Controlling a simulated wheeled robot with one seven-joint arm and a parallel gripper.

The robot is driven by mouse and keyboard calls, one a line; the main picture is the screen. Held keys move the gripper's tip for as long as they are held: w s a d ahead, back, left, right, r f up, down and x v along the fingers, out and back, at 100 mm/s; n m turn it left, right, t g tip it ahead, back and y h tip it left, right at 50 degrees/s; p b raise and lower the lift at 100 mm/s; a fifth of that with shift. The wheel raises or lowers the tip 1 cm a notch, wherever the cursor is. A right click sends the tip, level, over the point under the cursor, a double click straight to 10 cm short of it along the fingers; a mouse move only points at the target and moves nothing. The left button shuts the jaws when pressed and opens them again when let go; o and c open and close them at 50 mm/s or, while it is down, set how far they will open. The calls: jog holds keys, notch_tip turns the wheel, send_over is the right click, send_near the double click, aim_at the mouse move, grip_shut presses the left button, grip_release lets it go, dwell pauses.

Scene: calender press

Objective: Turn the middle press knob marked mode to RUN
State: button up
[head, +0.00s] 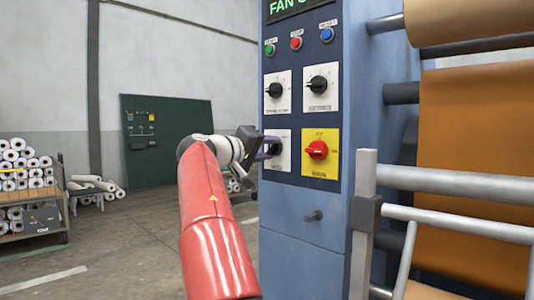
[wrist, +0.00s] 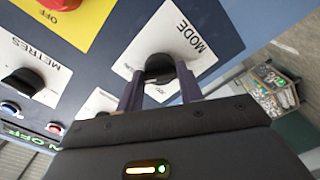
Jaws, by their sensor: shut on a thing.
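The mode knob (wrist: 159,66) is black and sits on a white plate marked MODE (wrist: 178,32) on the blue press panel. In the wrist view the two dark purple fingers of my gripper (wrist: 158,82) stand on either side of it, shut on it. Part of the knob is hidden by the fingers, and I cannot tell which position it points to. In the head view my gripper (head: 268,148) reaches the lower left plate (head: 284,160) from the left and covers much of that knob.
A red knob (head: 317,150) on a yellow plate lies just right of it. Two black knobs (head: 275,90) (head: 318,84) on white plates sit above, under several push buttons (head: 296,43). A grey rail (head: 455,180) stands at the right.

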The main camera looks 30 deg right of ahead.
jog(key=shift+f+m, duration=0.1)
jog(key=shift+m, duration=1)
jog(key=shift+b, duration=0.3)
jog(key=o, duration=1)
jog(key=v, duration=0.7)
jog(key=shift+a+b, duration=0.4)
jog(key=shift+b, duration=0.05)
jog(key=shift+s, duration=0.1)
